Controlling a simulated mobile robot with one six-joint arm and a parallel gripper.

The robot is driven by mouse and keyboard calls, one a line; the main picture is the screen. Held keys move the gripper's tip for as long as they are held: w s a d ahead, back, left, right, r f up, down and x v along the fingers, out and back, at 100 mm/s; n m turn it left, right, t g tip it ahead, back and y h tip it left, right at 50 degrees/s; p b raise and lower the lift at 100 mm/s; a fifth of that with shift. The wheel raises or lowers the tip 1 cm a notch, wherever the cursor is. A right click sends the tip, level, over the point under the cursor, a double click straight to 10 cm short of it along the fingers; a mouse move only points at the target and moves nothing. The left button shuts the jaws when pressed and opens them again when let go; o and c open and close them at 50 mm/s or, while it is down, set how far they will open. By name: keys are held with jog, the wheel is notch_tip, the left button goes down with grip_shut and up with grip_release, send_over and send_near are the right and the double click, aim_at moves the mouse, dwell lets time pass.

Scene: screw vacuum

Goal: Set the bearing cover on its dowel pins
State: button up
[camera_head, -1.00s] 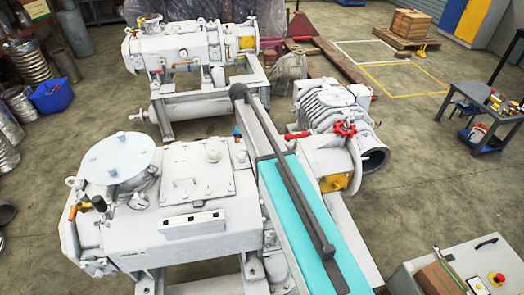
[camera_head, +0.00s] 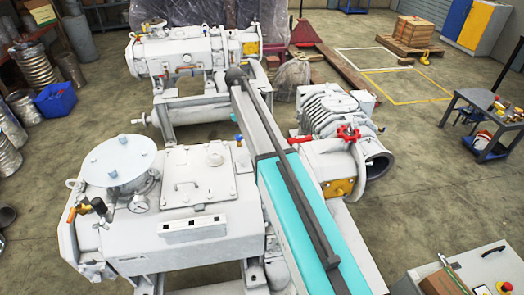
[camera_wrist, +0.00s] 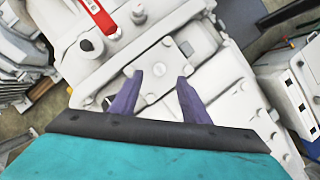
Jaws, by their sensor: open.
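In the wrist view my gripper (camera_wrist: 160,77) is open, with two purple fingers apart and nothing held between them. It points at a white machine (camera_wrist: 225,95) whose top carries a flat plate (camera_wrist: 165,62) with small round bosses. The plate lies beyond and partly between the fingertips; I cannot tell whether they touch it. I cannot tell for sure which part is the bearing cover, and no dowel pins can be made out. The head view does not show my fingers. It shows white pump units, the nearest with a round lid (camera_head: 118,160) and a flat hatch (camera_head: 198,175).
A red handle (camera_wrist: 100,15) rises from the machine near the top of the wrist view. In the head view a ribbed unit with a red handwheel (camera_head: 348,133) stands right of my arm. A tool table (camera_head: 490,105) is farther right, and a control box (camera_head: 490,268) is at lower right.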

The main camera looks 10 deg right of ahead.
jog(key=p+v, duration=0.2)
jog(key=v, duration=0.5)
jog(key=shift+r+p, duration=0.25)
jog(key=shift+p, duration=0.1)
jog(key=shift+f, duration=0.1)
dwell(0.6)
